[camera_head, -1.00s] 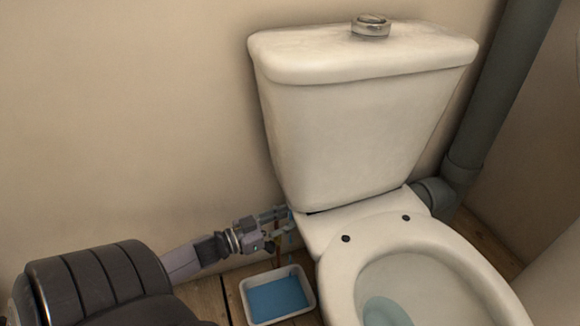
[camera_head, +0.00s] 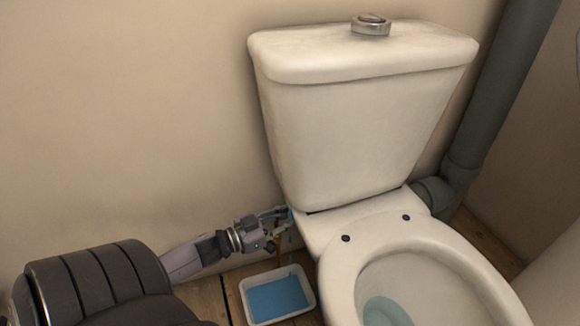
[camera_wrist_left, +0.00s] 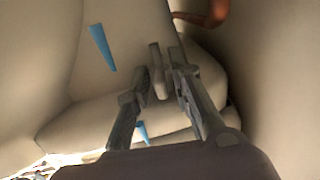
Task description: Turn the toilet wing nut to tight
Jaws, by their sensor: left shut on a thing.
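The white toilet cistern (camera_head: 360,130) stands against the wall above the bowl (camera_head: 440,270). My left gripper (camera_head: 281,220) is at the lower left corner of the cistern, low beside the wall. In the left wrist view my left gripper (camera_wrist_left: 158,78) is shut on a small grey upright piece, the wing nut (camera_wrist_left: 157,70), under the cistern. The wing nut is too small to make out in the head view, where the fingers cover it. My right gripper is not in view.
A white tray (camera_head: 244,301) with blue water stands on the wooden floor below my left gripper. Blue drops (camera_wrist_left: 103,48) show near the fingers. A copper-coloured pipe (camera_wrist_left: 207,17) passes close by. A grey waste pipe (camera_head: 500,90) runs at the right.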

